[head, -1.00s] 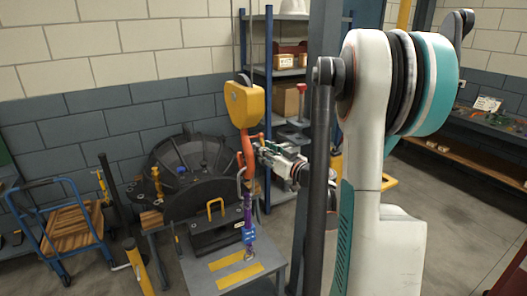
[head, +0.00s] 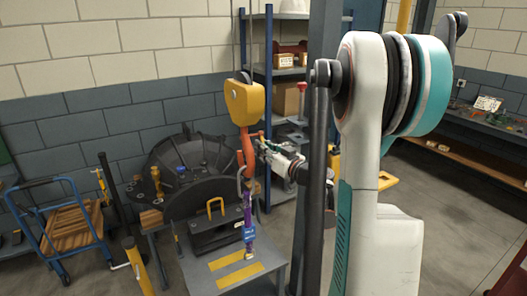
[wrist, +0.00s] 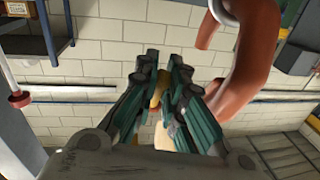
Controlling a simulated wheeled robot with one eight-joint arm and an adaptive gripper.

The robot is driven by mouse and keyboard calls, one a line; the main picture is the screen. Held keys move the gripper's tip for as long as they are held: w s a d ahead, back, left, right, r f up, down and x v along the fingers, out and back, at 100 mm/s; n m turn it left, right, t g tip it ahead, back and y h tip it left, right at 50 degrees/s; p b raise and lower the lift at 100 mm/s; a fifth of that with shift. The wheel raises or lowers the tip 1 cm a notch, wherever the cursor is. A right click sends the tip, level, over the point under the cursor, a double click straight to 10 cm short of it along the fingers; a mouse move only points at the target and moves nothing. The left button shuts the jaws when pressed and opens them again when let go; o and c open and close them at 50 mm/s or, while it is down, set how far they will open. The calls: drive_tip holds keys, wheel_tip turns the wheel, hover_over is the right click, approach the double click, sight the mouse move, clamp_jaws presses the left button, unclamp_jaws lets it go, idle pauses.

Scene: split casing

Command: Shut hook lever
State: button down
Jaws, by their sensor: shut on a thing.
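The orange-red hook (head: 246,155) hangs below a yellow hook block (head: 245,102) in the head view. The hook's thick curve (wrist: 250,62) fills the upper right of the wrist view. My gripper (head: 262,144) is just right of the hook. In the wrist view my gripper's teal fingers (wrist: 163,76) are close together, left of the hook's curve. A small yellowish piece (wrist: 156,92) shows between them, apparently the hook lever, and my gripper is shut on it. The fingers hide most of the piece, so I cannot tell the lever's angle.
A purple and blue sling (head: 247,220) hangs from the hook over a grey table (head: 207,289) with yellow strips. A large dark casing (head: 190,165) stands behind. A blue shelf rack (head: 288,72) is behind my gripper. A blue cart (head: 60,230) stands at left.

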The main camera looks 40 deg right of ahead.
drive_tip(key=shift+w+d+f+n+t+y+b, duration=0.15)
drive_tip(key=shift+w+n+t+y+b, duration=0.35)
drive_tip(key=shift+t+b, duration=1.5)
drive_tip(key=shift+w+d+r+n+t+y+b, duration=0.2)
drive_tip(key=shift+w+n+t+b, duration=0.8)
drive_tip(key=shift+b, duration=1.7)
drive_tip(key=shift+w+d+f+n+t+y+b, duration=0.2)
drive_tip(key=shift+w+t+y+b, duration=0.25)
drive_tip(key=shift+t+b, duration=1.65)
drive_tip(key=shift+g+b, duration=0.3)
drive_tip(key=c, duration=1.7)
unclamp_jaws()
drive_tip(key=shift+o, duration=0.2)
drive_tip(key=v, duration=1.1)
drive_tip(key=shift+s+f, duration=0.3)
